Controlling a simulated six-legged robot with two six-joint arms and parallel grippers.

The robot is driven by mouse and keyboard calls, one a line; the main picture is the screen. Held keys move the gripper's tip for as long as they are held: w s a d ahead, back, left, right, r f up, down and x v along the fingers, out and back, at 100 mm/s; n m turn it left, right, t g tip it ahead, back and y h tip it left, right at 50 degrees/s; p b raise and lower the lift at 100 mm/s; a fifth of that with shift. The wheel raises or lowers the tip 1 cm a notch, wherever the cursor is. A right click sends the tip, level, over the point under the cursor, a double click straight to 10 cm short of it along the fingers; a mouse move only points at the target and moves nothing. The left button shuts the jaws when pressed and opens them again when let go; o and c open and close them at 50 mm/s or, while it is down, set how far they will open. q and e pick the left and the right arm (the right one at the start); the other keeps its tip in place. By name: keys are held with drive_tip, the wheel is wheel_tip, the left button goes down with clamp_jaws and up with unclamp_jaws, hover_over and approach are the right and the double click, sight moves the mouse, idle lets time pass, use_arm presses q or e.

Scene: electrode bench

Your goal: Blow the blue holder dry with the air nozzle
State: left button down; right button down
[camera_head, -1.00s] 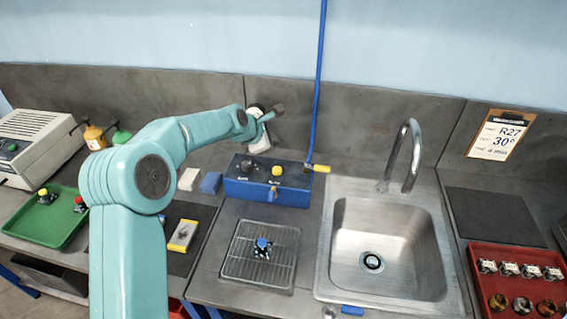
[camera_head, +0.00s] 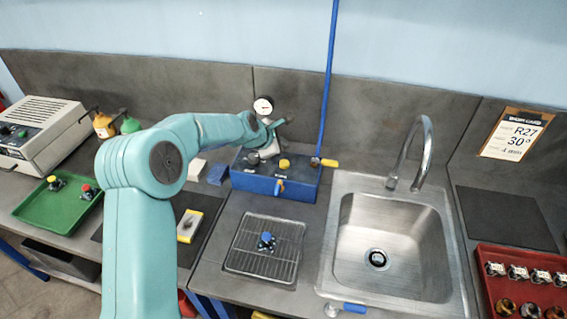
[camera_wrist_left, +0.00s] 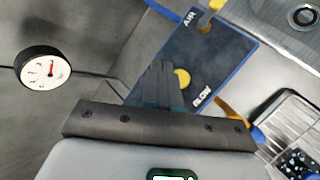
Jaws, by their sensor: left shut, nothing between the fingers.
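The blue holder (camera_head: 266,241), a small dark piece with a blue top, stands on the wire rack (camera_head: 240,262). Part of it also shows at the right edge of the wrist view (camera_wrist_left: 298,163). The blue air box (camera_head: 240,182) stands behind the rack. The yellow button (camera_head: 284,163) is on its top, by the word BLOW in the wrist view (camera_wrist_left: 181,78). A yellow and blue piece on its front, apparently the air nozzle (camera_head: 279,187), points toward the rack. My left gripper (camera_head: 270,153) is shut and empty, close beside the button; contact cannot be told.
A sink (camera_head: 335,255) with a tall tap (camera_head: 424,150) lies right of the rack. A gauge (camera_head: 263,106) and a blue hose (camera_head: 328,80) rise behind the box. A green tray (camera_head: 45,222) is at left, a red tray (camera_head: 490,285) at right.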

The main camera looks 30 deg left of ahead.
sight(283, 164)
use_arm(q)
drive_tip(key=f, duration=0.1)
drive_tip(key=f+b, duration=0.2)
drive_tip(key=shift+w+d+f, duration=0.15)
drive_tip(key=shift+d+f, duration=0.1)
drive_tip(key=shift+d, duration=0.05)
drive_tip(key=shift+w+f, duration=0.15)
drive_tip(key=shift+f, duration=0.1)
drive_tip(key=shift+a, duration=0.1)
drive_tip(key=shift+s+a, duration=0.15)
drive_tip(key=shift+s, duration=0.2)
drive_tip(key=shift+r, duration=0.1)
drive_tip(key=shift+w+d, duration=0.2)
drive_tip(key=shift+w, duration=0.1)
drive_tip(key=shift+s+a, duration=0.15)
drive_tip(key=shift+s, duration=0.1)
drive_tip(key=shift+w, duration=0.2)
